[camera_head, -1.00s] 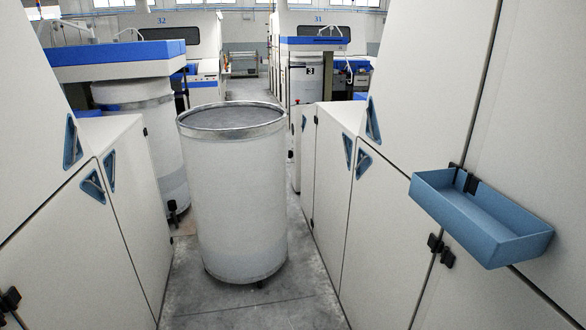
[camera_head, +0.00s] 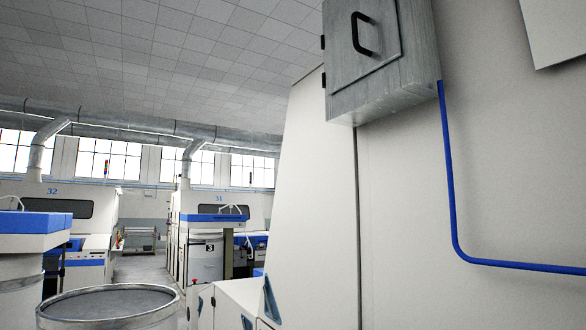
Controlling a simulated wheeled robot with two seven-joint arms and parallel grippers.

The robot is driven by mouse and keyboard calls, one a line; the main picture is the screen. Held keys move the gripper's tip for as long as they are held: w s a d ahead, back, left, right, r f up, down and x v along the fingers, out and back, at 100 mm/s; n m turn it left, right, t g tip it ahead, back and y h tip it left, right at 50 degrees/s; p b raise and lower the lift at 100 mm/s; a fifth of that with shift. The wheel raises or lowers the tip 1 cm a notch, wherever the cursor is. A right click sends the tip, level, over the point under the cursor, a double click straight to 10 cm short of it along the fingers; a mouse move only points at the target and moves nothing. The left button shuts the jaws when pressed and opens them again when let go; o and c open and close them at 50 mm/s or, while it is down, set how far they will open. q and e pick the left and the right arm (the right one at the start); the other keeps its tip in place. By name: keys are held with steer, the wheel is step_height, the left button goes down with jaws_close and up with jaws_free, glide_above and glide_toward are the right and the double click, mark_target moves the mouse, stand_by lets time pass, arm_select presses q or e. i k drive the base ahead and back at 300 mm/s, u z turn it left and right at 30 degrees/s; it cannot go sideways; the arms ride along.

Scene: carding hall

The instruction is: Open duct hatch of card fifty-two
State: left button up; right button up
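A grey metal box (camera_head: 425,95) is fixed high on the pale machine wall at the upper right. Its front has a flat hatch door (camera_head: 383,62) with a black handle (camera_head: 363,34) and dark hinges at its left edge. The door looks shut; the top of the box is cut off by the picture edge. No number fifty-two shows, so I cannot tell which card it belongs to. Neither of my grippers is in view.
A blue pipe (camera_head: 450,190) runs down from the box and bends right along the wall (camera_head: 530,180).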

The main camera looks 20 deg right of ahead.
mark_target(364, 38)
steer(key=z, duration=1.1)
